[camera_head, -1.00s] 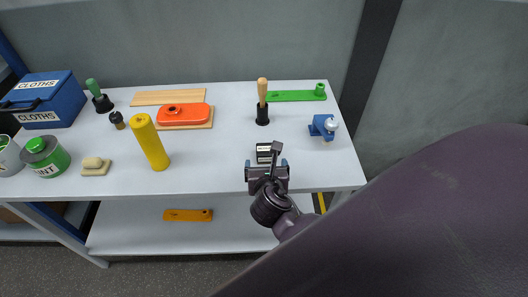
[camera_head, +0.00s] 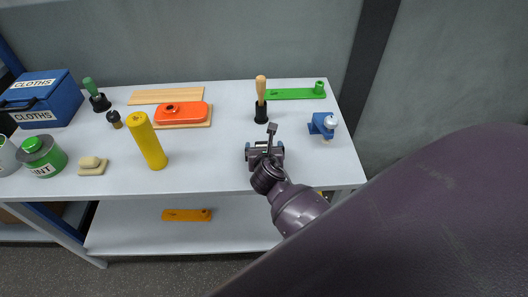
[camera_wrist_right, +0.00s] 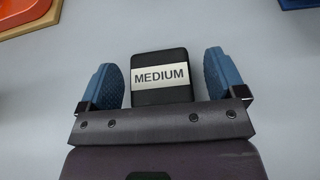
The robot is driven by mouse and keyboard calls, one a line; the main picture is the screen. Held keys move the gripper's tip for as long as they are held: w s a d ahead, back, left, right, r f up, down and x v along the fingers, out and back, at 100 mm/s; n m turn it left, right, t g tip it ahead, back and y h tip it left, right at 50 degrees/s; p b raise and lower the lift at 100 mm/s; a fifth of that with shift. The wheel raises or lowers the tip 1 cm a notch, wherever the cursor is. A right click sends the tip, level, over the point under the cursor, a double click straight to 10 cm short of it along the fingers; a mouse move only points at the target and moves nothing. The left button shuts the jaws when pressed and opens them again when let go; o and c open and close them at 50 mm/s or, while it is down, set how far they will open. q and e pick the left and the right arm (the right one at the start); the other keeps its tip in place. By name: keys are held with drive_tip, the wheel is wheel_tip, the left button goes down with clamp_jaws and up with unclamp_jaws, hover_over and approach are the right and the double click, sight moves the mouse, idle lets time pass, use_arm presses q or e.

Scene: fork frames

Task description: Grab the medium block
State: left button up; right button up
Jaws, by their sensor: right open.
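The medium block is a black block (camera_wrist_right: 160,92) with a light label reading MEDIUM, seen in the right wrist view. My right gripper (camera_wrist_right: 163,82) is open, with one blue finger pad on each side of the block and a gap on both sides. In the head view my right gripper (camera_head: 264,150) is over the front part of the table and hides the block there. My left gripper is not in view.
On the white table (camera_head: 215,160) stand a yellow cylinder (camera_head: 147,141), a wooden-handled tool (camera_head: 261,100) behind my gripper, and a blue clamp-like thing (camera_head: 322,125) to the right. An orange lidded piece (camera_head: 180,113) lies back left.

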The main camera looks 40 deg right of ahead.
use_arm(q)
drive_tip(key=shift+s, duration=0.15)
use_arm(e)
drive_tip(key=shift+w+d, duration=0.1)
drive_tip(key=shift+c, duration=0.9)
drive_tip(key=c, duration=0.9)
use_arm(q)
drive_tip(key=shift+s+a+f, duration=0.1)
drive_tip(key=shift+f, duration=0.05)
use_arm(e)
drive_tip(key=shift+o, duration=0.2)
drive_tip(key=shift+r, duration=0.1)
drive_tip(key=shift+r, duration=0.35)
wheel_tip(320, 180, up, 7)
drive_tip(key=shift+f+p, duration=0.1)
drive_tip(key=shift+p, duration=0.9)
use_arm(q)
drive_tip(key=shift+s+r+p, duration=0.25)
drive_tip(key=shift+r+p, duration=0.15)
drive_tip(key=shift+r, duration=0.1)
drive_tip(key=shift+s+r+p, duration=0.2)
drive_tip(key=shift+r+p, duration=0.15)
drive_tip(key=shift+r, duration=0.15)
use_arm(e)
wheel_tip(320, 180, up, 12)
